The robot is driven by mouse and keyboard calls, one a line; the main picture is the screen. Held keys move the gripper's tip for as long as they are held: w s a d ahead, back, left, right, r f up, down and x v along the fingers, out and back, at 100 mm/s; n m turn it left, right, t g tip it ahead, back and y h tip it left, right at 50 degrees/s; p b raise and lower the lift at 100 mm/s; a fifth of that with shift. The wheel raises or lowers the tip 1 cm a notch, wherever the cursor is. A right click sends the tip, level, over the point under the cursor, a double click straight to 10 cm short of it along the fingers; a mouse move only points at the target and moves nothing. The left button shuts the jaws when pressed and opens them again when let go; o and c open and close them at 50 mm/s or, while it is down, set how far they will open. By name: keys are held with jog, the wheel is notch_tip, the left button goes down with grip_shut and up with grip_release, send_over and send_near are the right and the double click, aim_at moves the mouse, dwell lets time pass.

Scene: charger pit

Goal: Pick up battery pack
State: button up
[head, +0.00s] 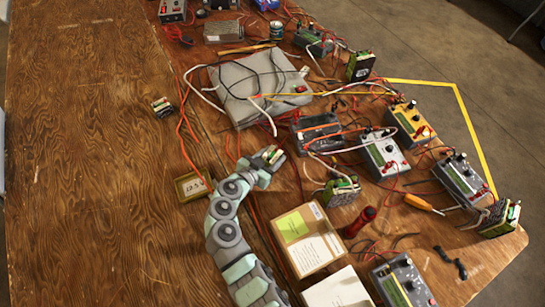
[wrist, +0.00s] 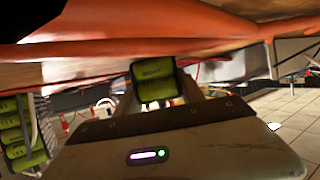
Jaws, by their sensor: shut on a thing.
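My gripper (head: 268,156) is at the middle of the workbench in the head view, just below the grey case. In the wrist view, a small battery pack (wrist: 155,82) with green and dark cells sits between the fingers of my gripper (wrist: 158,98), which is shut on it. In the head view the held pack is small and hard to make out at the gripper's tip. Another small battery pack (head: 162,106) lies alone on the bare wood at the left. Green cells of another pack (wrist: 22,135) show at the left edge of the wrist view.
A grey case (head: 250,88) with cables lies above my gripper. A dark charger (head: 315,130), a grey charger (head: 383,153) and a battery pack (head: 341,190) stand to the right. A cardboard box (head: 307,238) is below right. An orange cable (wrist: 120,48) crosses the wrist view. The left wood is mostly clear.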

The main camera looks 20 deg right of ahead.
aim_at(273, 154)
grip_shut()
jog(key=shift+r, duration=0.1)
dwell(0.4)
notch_tip(273, 154, up, 20)
jog(key=p, duration=0.2)
jog(key=a+f+n+t+y, duration=0.3)
jog(key=a+n+y, duration=0.3)
jog(key=a, duration=0.4)
jog(key=a+f+n+t+y, duration=0.3)
jog(key=a+n+y, duration=0.3)
jog(key=a, duration=0.4)
notch_tip(273, 154, up, 30)
jog(key=p, duration=3)
jog(key=shift+d+r, duration=0.15)
